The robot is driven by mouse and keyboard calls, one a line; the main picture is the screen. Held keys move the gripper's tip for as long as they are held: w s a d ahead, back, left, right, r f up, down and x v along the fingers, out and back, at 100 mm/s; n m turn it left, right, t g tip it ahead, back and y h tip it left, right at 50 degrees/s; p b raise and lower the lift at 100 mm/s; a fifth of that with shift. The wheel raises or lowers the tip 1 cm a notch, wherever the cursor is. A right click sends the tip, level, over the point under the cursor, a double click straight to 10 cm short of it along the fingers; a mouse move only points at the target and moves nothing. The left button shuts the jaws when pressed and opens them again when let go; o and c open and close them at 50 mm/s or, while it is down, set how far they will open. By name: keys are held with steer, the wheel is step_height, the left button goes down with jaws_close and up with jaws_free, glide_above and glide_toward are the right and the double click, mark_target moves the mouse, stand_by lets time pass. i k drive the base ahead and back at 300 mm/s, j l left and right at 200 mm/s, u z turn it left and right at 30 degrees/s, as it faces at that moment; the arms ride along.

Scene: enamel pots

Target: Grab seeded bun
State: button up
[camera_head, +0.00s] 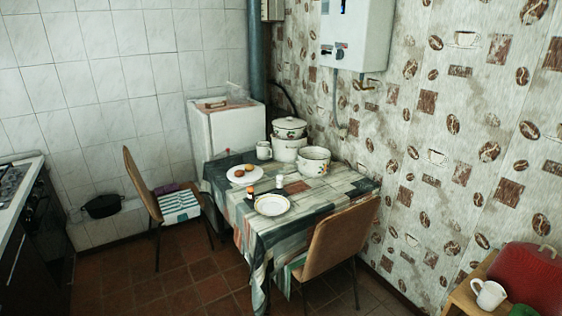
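Two small round brown items that look like buns (244,171) lie on a white plate (234,178) on the table. They are too small in the picture to tell which one has seeds. The plate is towards the table's back left, in front of a white mug. My gripper and arm are not in view.
The table (318,199) also bears enamel pots (313,162), a white mug (264,150), an empty plate (272,205) and small items between the plates. Chairs stand at its left (143,190) and front right (340,240). Tiled floor (180,290) is clear at front left.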

mark_target(248, 167)
steer(key=i+j+z, duration=0.1)
steer(key=i+j, duration=0.25)
steer(key=i+j+z, duration=0.15)
steer(key=i+j, duration=0.15)
steer(key=i+j+z, duration=0.1)
steer(key=i+j, duration=0.2)
steer(key=j, duration=0.15)
steer(key=i+j+z, duration=0.1)
steer(key=i+j, duration=0.2)
steer(key=i+j+z, duration=0.15)
steer(key=j, duration=0.4)
steer(key=i+j, duration=0.55)
steer(key=j, duration=0.25)
steer(key=i+j, duration=0.3)
steer(key=j, duration=0.15)
